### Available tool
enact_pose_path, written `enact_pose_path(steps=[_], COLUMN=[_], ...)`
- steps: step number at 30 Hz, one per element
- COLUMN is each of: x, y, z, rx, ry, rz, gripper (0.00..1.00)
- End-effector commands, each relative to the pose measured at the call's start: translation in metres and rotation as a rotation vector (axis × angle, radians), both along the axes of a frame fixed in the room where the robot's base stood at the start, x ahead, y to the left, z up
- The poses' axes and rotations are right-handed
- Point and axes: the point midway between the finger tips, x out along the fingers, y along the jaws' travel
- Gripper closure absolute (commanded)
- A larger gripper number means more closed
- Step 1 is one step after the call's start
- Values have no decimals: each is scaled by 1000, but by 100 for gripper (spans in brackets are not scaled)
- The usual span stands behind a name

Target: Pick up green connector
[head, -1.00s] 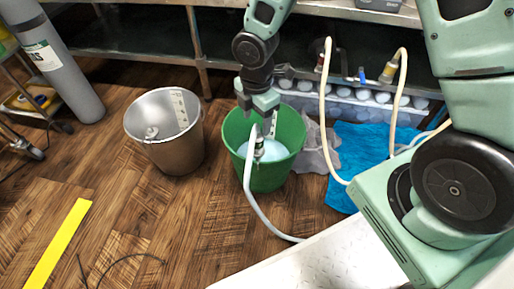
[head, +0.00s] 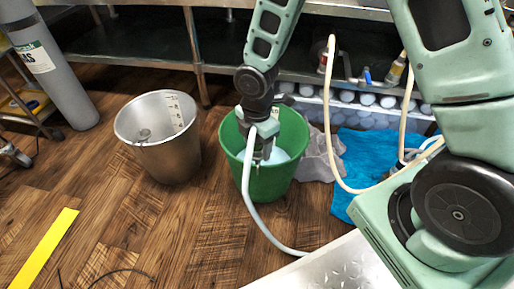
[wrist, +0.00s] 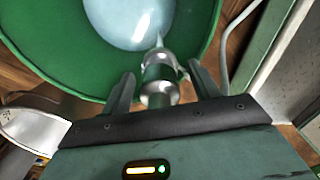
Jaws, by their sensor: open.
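In the head view my gripper (head: 262,143) hangs over the green bucket (head: 268,186) and hides most of the connector. A pale hose (head: 247,190) runs from there over the bucket's front to the floor. Pale bluish liquid (wrist: 125,18) lies in the bucket.
A steel bucket (head: 165,150) stands left of the green one. A blue cloth (head: 370,160) and cream hoses (head: 333,120) lie to the right, by the steel shelf (head: 130,42). A gas cylinder (head: 50,70) and yellow floor strip (head: 42,250) are at left.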

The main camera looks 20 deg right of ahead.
Motion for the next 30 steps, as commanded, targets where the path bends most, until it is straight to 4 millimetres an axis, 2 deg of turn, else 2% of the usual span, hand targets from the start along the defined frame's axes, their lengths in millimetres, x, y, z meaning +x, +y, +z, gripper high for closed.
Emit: enact_pose_path(steps=[5, 10, 11, 22, 26, 30], x=[0, 0, 0, 0, 0, 1], y=[0, 0, 0, 0, 0, 1], z=[1, 1, 1, 6, 20, 43], rx=[0, 0, 0, 0, 0, 1], ry=[0, 0, 0, -1, -1, -2], rz=[0, 0, 0, 0, 0, 0], gripper=[39, 83, 89, 89, 89, 89])
